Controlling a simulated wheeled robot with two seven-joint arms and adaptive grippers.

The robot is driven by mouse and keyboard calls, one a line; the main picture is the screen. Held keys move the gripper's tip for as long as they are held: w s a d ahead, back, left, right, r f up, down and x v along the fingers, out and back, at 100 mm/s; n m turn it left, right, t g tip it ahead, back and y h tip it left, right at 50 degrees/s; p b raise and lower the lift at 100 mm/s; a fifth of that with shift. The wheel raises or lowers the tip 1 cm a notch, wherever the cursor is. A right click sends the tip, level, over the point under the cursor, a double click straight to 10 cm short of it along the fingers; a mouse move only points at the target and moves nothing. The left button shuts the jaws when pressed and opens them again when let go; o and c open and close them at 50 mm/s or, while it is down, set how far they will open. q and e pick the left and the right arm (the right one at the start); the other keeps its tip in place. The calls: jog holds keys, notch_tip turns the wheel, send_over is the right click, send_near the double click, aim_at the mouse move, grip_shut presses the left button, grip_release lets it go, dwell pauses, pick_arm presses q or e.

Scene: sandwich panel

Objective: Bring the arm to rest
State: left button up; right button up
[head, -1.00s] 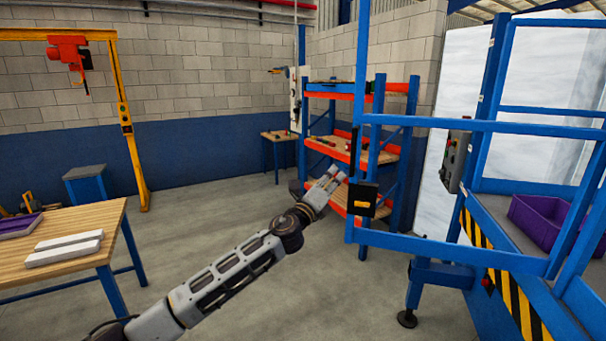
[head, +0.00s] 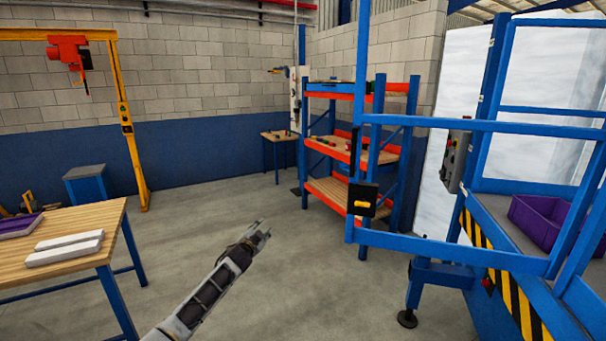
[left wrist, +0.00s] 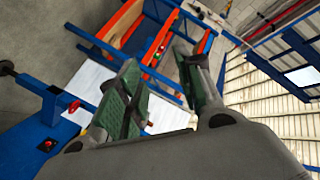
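My left arm comes in from the bottom of the head view, and its gripper (head: 262,232) is over bare floor, left of the blue gate. In the left wrist view the two dark green-grey fingers of the left gripper (left wrist: 157,58) stand apart with nothing between them. The gripper is tilted, with the shelf and roof seen sideways behind it. My right gripper and arm are in neither view.
The blue gate (head: 450,248) with a black latch (head: 362,198) stands at right. Behind it is an orange-and-blue shelf (head: 335,188). A wooden table (head: 90,222) with white bars (head: 66,245) is at left. Grey floor between them is clear.

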pick_arm(q)
jog(key=s+a+f+n+g+y, duration=0.1)
jog(key=s+a+f, duration=0.2)
jog(key=f, duration=0.5)
jog(key=s+a+f+n+g, duration=0.2)
jog(key=s+f, duration=0.1)
jog(key=f, duration=0.6)
jog(key=s+a+f+n+g+y, duration=0.1)
jog(key=s+a+f, duration=0.2)
jog(key=f, duration=0.5)
jog(key=s+a+f+n+g, duration=0.3)
jog(key=s+f+g, duration=0.1)
jog(key=s+f, duration=1.8)
jog(key=s+f+n+g, duration=0.1)
jog(key=s+f+g, duration=0.1)
jog(key=s+f, duration=0.7)
jog(key=s+f+g, duration=0.1)
jog(key=s+f, duration=0.4)
jog(key=s, duration=0.8)
jog(key=s+f+g, duration=0.2)
jog(key=s+f, duration=0.1)
jog(key=s, duration=1.2)
jog(key=s+f+g, duration=0.2)
jog(key=s+f, duration=0.1)
jog(key=s, duration=1.1)
jog(key=shift+s+d+f+n+y, duration=0.25)
jog(key=shift+s+d+n+y, duration=0.05)
jog(key=shift+s+d+y, duration=0.1)
jog(key=shift+w+d, duration=0.1)
jog(key=shift+w, duration=0.1)
